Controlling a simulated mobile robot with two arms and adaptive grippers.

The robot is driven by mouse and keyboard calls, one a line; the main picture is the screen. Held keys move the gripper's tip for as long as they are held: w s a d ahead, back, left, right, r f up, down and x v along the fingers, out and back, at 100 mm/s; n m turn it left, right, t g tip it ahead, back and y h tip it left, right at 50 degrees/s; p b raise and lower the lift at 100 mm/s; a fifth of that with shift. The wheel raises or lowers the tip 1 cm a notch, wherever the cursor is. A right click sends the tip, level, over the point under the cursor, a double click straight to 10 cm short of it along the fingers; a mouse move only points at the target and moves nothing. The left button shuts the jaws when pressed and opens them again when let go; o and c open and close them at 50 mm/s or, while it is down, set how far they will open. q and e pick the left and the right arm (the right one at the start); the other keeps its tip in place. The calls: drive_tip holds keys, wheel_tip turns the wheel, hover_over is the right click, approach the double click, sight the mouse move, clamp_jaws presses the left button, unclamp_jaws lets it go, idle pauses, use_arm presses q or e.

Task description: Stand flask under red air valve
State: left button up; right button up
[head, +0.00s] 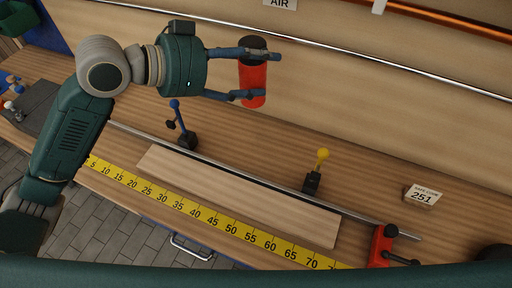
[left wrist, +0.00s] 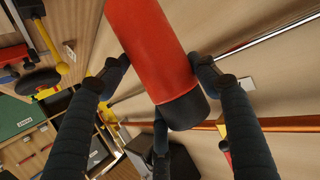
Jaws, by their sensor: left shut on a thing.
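The flask (head: 254,82) is a red cylinder with a black end. My left gripper (head: 262,75) is shut on it and holds it up in front of the back panel, upright or nearly so, black end up, apart from the bench. In the left wrist view the flask (left wrist: 150,45) lies between the dark fingers (left wrist: 160,75), its black end toward the lower right. A sign reading AIR (head: 282,3) is cut off at the top edge. I cannot clearly identify the red air valve. My right gripper is out of view.
A plank (head: 235,195) lies behind a yellow ruler (head: 200,210). Blue (head: 175,105), yellow (head: 322,155) and red (head: 380,245) levered pieces stand near a metal rod. A card reading 251 (head: 423,196) stands at right. Bench near the back panel is mostly clear.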

use_arm(q)
drive_tip(key=shift+w+d+r, duration=0.2)
drive_tip(key=shift+d+r, duration=0.1)
drive_tip(key=shift+w+d+f, duration=0.1)
drive_tip(key=shift+d+f, duration=0.05)
drive_tip(key=shift+f, duration=0.15)
wheel_tip(320, 180, down, 6)
wheel_tip(320, 180, down, 13)
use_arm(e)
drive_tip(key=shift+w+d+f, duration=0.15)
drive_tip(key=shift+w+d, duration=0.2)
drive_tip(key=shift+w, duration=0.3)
